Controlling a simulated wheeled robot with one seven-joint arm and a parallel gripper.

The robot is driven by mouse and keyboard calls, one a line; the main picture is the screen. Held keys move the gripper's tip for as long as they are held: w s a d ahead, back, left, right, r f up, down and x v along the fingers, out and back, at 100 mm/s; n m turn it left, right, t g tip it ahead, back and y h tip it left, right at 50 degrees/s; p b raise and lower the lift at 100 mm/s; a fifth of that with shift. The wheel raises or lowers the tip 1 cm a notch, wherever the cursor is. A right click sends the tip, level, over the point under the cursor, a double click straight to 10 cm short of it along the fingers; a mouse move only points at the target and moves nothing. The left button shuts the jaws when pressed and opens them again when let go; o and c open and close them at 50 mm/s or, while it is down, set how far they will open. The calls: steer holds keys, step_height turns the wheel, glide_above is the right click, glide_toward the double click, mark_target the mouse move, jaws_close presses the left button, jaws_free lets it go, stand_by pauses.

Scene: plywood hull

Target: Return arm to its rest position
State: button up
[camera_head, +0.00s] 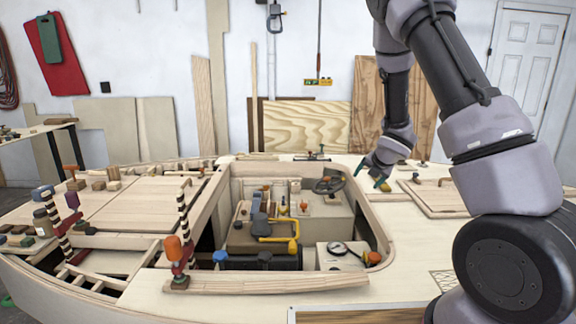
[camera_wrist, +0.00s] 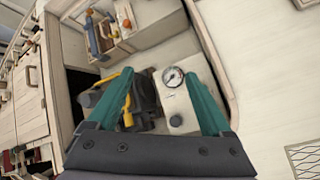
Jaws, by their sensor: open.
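My arm comes in from the upper right in the head view, and my gripper (camera_head: 377,181) hangs over the right edge of the hull's cockpit opening. In the wrist view my gripper (camera_wrist: 160,85) has its two green fingers spread apart with nothing between them. The fingertips look apart from these things, though the exact height is hard to tell.
The plywood hull (camera_head: 410,240) fills the foreground. Its cockpit holds a yellow handle (camera_head: 278,238), a gauge (camera_head: 338,248) and a dark steering wheel (camera_head: 329,184). An orange-topped clamp (camera_head: 174,250) stands on the left rim. A raised hatch panel (camera_head: 435,197) lies right of my gripper. Air above the deck is clear.

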steer(key=s+d+r+m+h, duration=0.1)
steer(key=s+d+r+m, duration=0.1)
steer(key=s+r+m, duration=0.6)
steer(key=s+d+r+m+h, duration=0.1)
steer(key=s+d+r+m, duration=0.25)
steer(key=r+m, duration=0.8)
steer(key=s+a+r+m+y, duration=0.1)
steer(key=s+a+r+m, duration=0.1)
steer(key=s, duration=0.5)
steer(key=s+a+r+m+y, duration=0.1)
steer(key=s+a+r+m, duration=0.2)
steer(key=s+m, duration=0.4)
steer(key=s+a+r+m+g, duration=0.1)
steer(key=s+a+r+m, duration=0.2)
steer(key=s, duration=0.5)
steer(key=shift+s+r+m+y, duration=0.15)
steer(key=shift+r+m+y, duration=0.25)
steer(key=shift+r+m, duration=0.65)
steer(key=shift+f, duration=0.25)
